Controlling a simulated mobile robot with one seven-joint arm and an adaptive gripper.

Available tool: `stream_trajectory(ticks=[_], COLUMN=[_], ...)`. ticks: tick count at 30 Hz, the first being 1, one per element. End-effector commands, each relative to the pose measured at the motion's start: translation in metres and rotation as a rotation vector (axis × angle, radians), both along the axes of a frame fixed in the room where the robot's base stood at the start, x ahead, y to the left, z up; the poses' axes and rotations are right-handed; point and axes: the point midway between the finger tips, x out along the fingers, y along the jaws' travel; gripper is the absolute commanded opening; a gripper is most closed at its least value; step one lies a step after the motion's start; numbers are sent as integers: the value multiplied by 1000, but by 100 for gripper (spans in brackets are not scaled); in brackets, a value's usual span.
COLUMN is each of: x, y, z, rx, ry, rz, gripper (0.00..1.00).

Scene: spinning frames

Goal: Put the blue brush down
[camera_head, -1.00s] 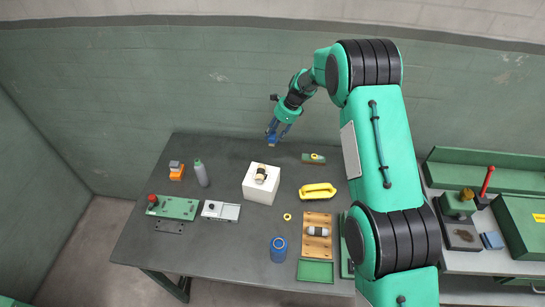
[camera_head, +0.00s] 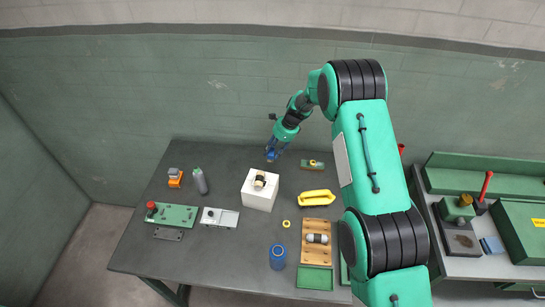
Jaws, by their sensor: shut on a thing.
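My gripper (camera_head: 273,151) is shut on the blue brush (camera_head: 271,156) above the back part of the dark table (camera_head: 225,240). The brush is small and mostly hidden by the fingers; a little blue shows at their tips. It hangs low, behind the white block (camera_head: 259,195) and left of a green and brown brush-like item (camera_head: 312,165). I cannot tell whether the brush touches the table.
Behind the white block's right side lies free tabletop. A yellow handle (camera_head: 317,198), yellow ring (camera_head: 286,224), blue can (camera_head: 278,257) and wooden tray (camera_head: 316,252) stand right and front. A grey bottle (camera_head: 200,181) and orange item (camera_head: 175,178) stand left.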

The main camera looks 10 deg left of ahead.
Motion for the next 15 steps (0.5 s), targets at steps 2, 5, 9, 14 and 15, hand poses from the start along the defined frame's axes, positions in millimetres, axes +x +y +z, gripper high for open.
stream_trajectory(ticks=[2,5,9,14,15], x=[-1,-1,-1,0,0], y=[0,0,0,0,0], z=[-8,-19,-32,-35,-35], rx=[-1,-1,-1,0,0], ry=[2,4,3,0,0], rz=[0,-1,1,0,0], gripper=[12,12,12,12,12])
